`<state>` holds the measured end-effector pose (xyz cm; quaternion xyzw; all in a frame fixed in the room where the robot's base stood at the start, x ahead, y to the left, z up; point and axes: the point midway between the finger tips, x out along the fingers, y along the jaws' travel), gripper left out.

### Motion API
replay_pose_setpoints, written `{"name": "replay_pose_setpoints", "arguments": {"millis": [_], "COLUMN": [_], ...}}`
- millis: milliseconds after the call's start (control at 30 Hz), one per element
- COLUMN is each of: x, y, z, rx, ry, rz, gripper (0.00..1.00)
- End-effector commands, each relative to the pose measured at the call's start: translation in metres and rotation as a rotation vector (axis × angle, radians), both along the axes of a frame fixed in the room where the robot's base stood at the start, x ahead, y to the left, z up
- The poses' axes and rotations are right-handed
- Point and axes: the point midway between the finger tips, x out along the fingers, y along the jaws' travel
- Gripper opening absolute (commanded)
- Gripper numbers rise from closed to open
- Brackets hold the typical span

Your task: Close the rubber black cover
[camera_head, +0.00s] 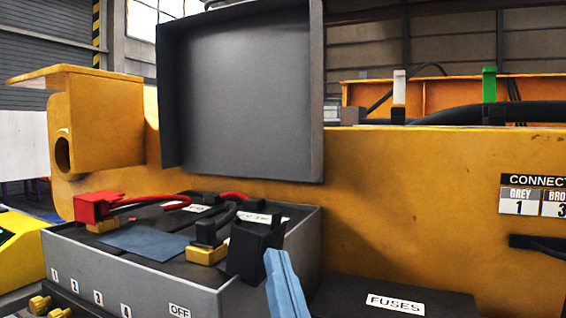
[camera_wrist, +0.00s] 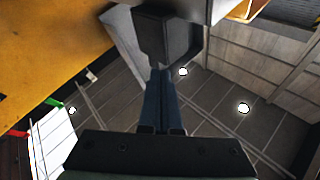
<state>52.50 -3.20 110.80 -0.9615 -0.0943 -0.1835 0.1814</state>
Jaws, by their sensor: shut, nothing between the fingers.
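The rubber black cover (camera_head: 256,248) stands raised and tilted at the right front of the battery top, beside a brass-yellow terminal clamp (camera_head: 206,254) that is uncovered. In the wrist view a dark block, apparently the same cover (camera_wrist: 167,35), is straight ahead of the fingertips. My gripper (camera_head: 277,256) has blue fingers, shut and empty, with the tips just right of the cover. They also show in the wrist view (camera_wrist: 160,73), side by side at the block's lower edge. I cannot tell whether they touch it.
A red cover (camera_head: 94,206) and red cable lie at the battery's left. A large grey lid (camera_head: 240,90) stands open above. A black fuse box (camera_head: 380,300) is at lower right, and a yellow frame wall (camera_head: 430,190) runs behind. A grey box wall (camera_head: 150,285) is in front.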

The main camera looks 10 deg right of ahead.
Motion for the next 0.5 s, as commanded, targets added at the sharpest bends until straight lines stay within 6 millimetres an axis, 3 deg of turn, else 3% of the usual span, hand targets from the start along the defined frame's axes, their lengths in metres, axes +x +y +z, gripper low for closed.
{"name": "replay_pose_setpoints", "arguments": {"millis": [33,233,500], "x": [0.005,0.011,-0.004], "y": [-0.007,-0.025,-0.048], "z": [0.01,-0.002,-0.007], "rx": [0.045,0.251,0.59], "ry": [0.053,0.221,0.397], "rz": [0.024,0.138,0.269], "gripper": [0.0,0.0,0.0]}}
